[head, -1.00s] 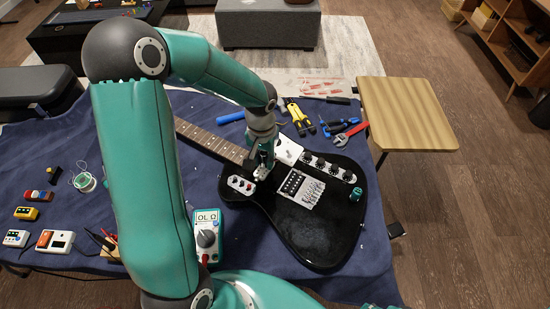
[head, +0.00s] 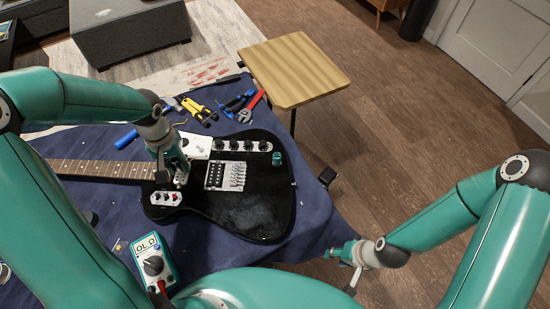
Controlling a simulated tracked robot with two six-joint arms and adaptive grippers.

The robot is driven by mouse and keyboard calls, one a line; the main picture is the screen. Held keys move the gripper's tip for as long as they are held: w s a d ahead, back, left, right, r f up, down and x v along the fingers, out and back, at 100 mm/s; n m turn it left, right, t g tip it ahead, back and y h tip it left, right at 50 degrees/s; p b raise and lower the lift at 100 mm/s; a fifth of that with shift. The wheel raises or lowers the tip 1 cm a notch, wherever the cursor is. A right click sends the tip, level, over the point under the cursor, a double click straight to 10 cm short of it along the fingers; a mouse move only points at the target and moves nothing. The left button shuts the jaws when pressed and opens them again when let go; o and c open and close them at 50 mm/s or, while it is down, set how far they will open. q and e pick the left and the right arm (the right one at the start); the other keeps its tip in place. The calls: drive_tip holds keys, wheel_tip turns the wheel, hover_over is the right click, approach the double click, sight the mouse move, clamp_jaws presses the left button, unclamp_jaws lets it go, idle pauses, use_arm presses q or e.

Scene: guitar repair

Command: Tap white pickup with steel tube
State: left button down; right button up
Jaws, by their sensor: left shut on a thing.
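The black electric guitar (head: 258,205) lies flat on the blue cloth, its neck to the left. My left gripper (head: 179,170) points down over the body near the neck's end. It is shut on a small silvery piece, apparently the steel tube, mostly hidden by the fingers. Pale, silvery parts right at the fingertips may be the white pickup; I cannot make out its outline or whether the tube touches it. My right gripper (head: 342,268) hangs off the table's right side, empty, its fingertips apart.
A white plate (head: 197,146), several black knobs and a teal cylinder (head: 277,159) sit on the guitar. Yellow-black pliers (head: 197,108) and a red wrench (head: 251,106) lie behind. A wooden stool (head: 292,70) stands beyond.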

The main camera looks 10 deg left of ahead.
sight(174, 161)
use_arm(q)
drive_tip(key=shift+f+b, duration=0.95)
drive_tip(key=shift+f, duration=0.05)
drive_tip(key=shift+r, duration=0.1)
drive_tip(key=shift+r+p, duration=2.2)
drive_tip(key=shift+r, duration=1)
